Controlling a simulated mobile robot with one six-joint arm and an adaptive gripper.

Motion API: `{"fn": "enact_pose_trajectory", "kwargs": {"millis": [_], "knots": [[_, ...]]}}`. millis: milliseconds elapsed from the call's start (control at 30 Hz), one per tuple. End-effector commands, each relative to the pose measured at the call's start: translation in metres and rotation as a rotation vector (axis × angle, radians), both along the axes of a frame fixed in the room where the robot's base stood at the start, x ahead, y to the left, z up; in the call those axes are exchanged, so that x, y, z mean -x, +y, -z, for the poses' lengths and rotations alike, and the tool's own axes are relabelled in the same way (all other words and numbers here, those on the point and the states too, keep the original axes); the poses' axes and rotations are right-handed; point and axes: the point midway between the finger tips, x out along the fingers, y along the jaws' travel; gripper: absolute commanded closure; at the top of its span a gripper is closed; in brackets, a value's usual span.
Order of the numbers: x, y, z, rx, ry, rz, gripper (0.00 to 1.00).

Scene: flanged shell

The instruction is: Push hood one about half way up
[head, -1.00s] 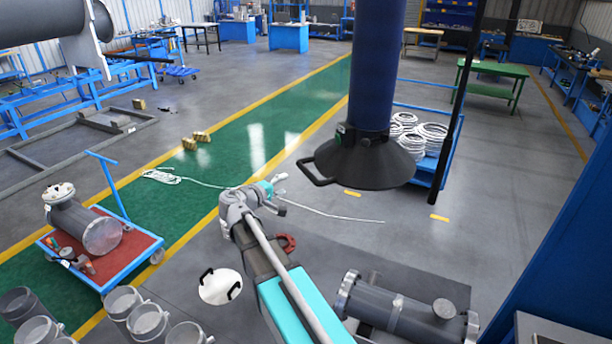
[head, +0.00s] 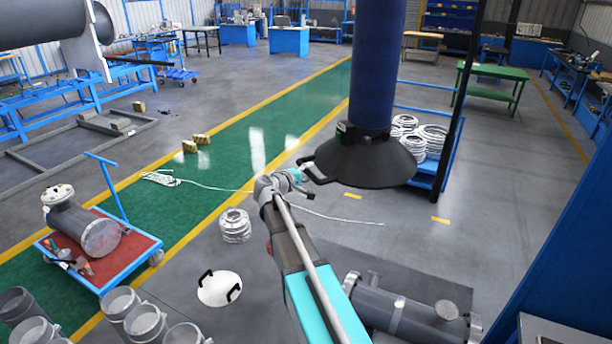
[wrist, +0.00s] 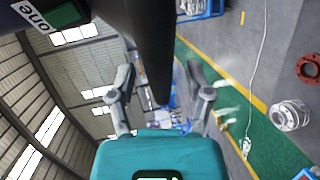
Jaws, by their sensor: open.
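Hood one is the black conical hood (head: 368,162) hanging on a thick blue duct in the head view, with a black loop handle at its left rim. My gripper (head: 297,178) is at the hood's left side, close to the handle. In the wrist view my gripper (wrist: 162,90) is open, its two fingers on either side of the dark handle bar. I cannot tell whether they touch it.
A flanged shell (head: 400,312) lies on a dark mat at the lower right. A red-decked cart (head: 130,250) stands at the left. White cable coils (head: 425,140) sit on a blue rack behind the hood. A dark vertical pole stands right of the duct.

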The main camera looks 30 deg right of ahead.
Motion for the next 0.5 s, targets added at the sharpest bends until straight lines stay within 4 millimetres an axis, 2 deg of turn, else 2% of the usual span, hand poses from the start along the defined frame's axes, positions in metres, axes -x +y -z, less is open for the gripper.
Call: {"fn": "enact_pose_trajectory", "kwargs": {"millis": [433,467,500], "knots": [[-0.0028,-0.0067,0.0013,0.0,0.0,0.0,0.35],[-0.0028,-0.0066,0.0012,0.0,0.0,0.0,0.37],[-0.0028,-0.0066,0.0012,0.0,0.0,0.0,0.44]]}}
